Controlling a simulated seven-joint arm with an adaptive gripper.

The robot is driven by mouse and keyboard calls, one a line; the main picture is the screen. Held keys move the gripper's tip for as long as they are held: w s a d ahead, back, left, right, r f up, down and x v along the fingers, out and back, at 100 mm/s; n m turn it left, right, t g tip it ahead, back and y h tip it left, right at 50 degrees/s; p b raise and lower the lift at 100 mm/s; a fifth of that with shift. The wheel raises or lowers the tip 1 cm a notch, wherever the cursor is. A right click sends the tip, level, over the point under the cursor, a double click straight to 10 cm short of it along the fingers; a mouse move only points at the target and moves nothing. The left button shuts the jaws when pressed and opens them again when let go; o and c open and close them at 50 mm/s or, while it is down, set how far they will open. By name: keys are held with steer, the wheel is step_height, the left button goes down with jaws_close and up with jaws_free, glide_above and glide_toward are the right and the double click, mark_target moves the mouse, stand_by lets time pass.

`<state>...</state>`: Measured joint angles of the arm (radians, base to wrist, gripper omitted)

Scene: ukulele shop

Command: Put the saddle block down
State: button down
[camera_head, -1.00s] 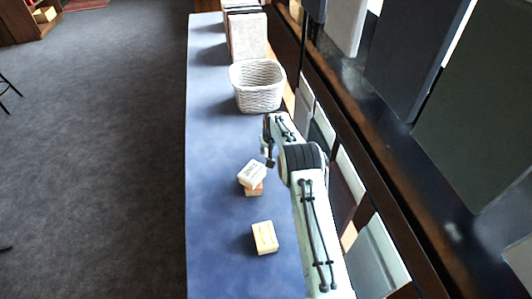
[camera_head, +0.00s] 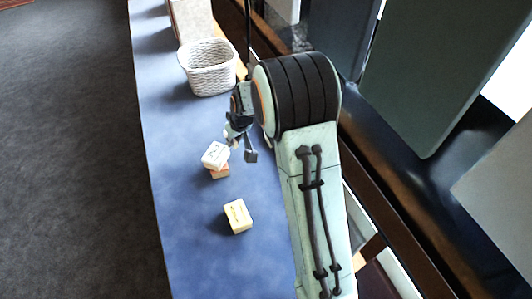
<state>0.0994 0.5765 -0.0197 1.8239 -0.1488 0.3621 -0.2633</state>
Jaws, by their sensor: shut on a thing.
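My gripper (camera_head: 240,143) is above the blue counter, just up and right of a stack of two blocks. It is shut on the saddle block (camera_head: 236,144), of which only a small pale part shows between the dark fingers. The rest is hidden, and its shape cannot be told. The stack has a white block (camera_head: 214,154) with dark markings, turned at an angle on top of an orange block (camera_head: 220,173). The gap between gripper and stack is too small to judge.
A cream-yellow block (camera_head: 237,216) lies alone nearer on the blue counter (camera_head: 190,235). A white woven basket (camera_head: 208,80) stands farther back, with an upright pale panel (camera_head: 192,20) behind it. Bare counter lies around the blocks. A dark rail and panels border the right.

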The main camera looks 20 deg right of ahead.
steer(key=s+d+n, duration=0.1)
steer(key=s+d, duration=0.3)
steer(key=s, duration=0.5)
steer(key=s+d+n, duration=0.1)
steer(key=s+d, duration=0.3)
steer(key=s, duration=0.6)
steer(key=shift+y, duration=0.4)
steer(key=w+d+f, duration=0.2)
steer(key=w+f, duration=0.1)
steer(key=w, duration=0.1)
steer(key=w+d+f, duration=0.1)
steer(key=w+f, duration=0.1)
steer(key=w, duration=0.2)
steer(key=w+d+f, duration=0.2)
steer(key=w+f, duration=0.1)
steer(key=w, duration=0.1)
steer(key=shift+w+d+f, duration=0.3)
steer(key=shift+f, duration=0.05)
steer(key=shift+w+f, duration=0.2)
steer(key=shift+f, duration=0.05)
steer(key=shift+w+d+f, duration=0.15)
steer(key=shift+f, duration=1.5)
steer(key=shift+f, duration=0.1)
